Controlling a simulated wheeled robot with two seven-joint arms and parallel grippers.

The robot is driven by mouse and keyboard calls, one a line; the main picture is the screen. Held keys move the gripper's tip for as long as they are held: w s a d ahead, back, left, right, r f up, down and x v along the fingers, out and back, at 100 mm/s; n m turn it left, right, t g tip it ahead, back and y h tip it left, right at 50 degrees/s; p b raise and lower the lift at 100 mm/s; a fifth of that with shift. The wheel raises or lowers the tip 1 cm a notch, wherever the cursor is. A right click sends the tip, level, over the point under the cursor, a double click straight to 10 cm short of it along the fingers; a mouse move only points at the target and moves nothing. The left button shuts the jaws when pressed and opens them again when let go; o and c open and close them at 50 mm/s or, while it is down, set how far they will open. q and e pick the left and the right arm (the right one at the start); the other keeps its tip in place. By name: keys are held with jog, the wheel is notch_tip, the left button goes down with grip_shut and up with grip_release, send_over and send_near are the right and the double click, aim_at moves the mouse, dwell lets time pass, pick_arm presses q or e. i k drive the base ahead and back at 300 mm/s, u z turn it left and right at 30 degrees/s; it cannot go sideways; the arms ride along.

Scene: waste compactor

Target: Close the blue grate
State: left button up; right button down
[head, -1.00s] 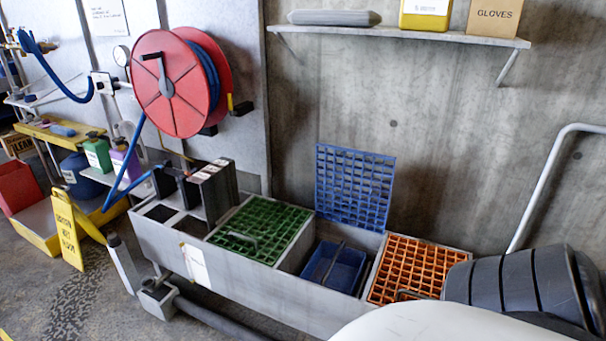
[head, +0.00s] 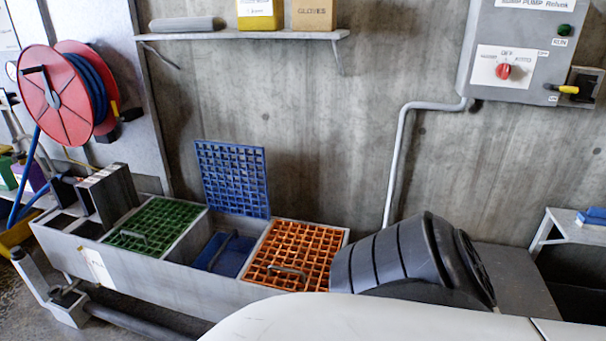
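The blue grate (head: 232,178) stands open and upright at the back edge of the grey trough, near the concrete wall. Below it is an open compartment with a blue bin or basket (head: 226,254) inside and a dark bar-like handle across it. The green grate (head: 153,226) lies flat to its left. The orange grate (head: 297,254) lies flat to its right. Neither of my grippers shows in the head view.
A dark ribbed barrel (head: 400,268) lies tilted right of the orange grate. A shelf (head: 245,35) hangs above the trough. A red hose reel (head: 62,95) is at left, and a control box (head: 530,50) is on the wall at right. A grey pipe (head: 397,165) runs down the wall.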

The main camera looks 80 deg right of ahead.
aim_at(246, 149)
jog(key=u, duration=0.05)
jog(key=k, duration=0.1)
jog(key=z, duration=1.35)
